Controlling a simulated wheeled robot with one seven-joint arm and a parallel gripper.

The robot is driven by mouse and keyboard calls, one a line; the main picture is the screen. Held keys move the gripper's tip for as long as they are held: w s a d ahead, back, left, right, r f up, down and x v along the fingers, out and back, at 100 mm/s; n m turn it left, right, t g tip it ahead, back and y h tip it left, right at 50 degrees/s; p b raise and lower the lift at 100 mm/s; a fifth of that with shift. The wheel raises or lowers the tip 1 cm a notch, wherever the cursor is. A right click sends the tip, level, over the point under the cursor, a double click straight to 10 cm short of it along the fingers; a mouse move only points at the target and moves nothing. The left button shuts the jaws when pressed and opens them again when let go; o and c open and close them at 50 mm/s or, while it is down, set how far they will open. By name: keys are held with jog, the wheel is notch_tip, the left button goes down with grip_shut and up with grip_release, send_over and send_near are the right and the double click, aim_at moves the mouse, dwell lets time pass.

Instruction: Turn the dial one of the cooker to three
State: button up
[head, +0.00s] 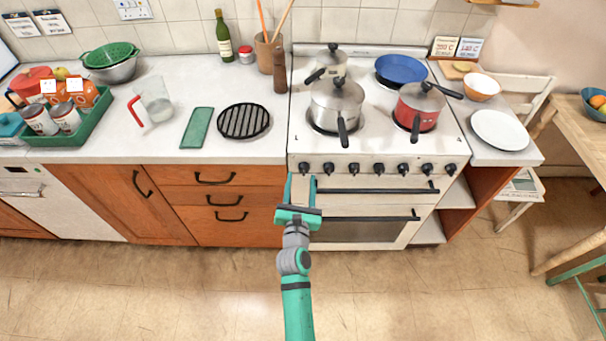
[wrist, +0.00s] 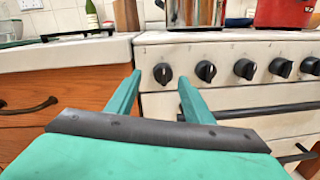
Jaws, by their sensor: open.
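The white cooker (head: 372,210) has a row of several black dials along its front panel. The leftmost dial (head: 304,167) is at the panel's left end; it also shows in the wrist view (wrist: 163,73). Its setting is too small to read. My gripper (head: 300,179) is open and empty in front of the panel, pointing at this dial. In the wrist view the dial appears between the two green fingertips (wrist: 161,78), a little beyond them. I see no contact.
The second dial (wrist: 206,71) is close to the right finger. An oven door handle (head: 378,189) runs below the dials. A steel pot (head: 337,100) and a red pot (head: 418,107) stand on the hob. Wooden drawers (head: 215,216) are to the left. The floor in front is clear.

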aim_at(303, 172)
jog(key=shift+w+d, duration=0.2)
jog(key=shift+w, duration=0.85)
jog(key=shift+w+d, duration=0.25)
jog(key=shift+w, duration=0.25)
jog(key=shift+a, duration=0.1)
jog(key=shift+c, duration=0.5)
jog(key=c, duration=0.9)
jog(key=shift+c, duration=0.2)
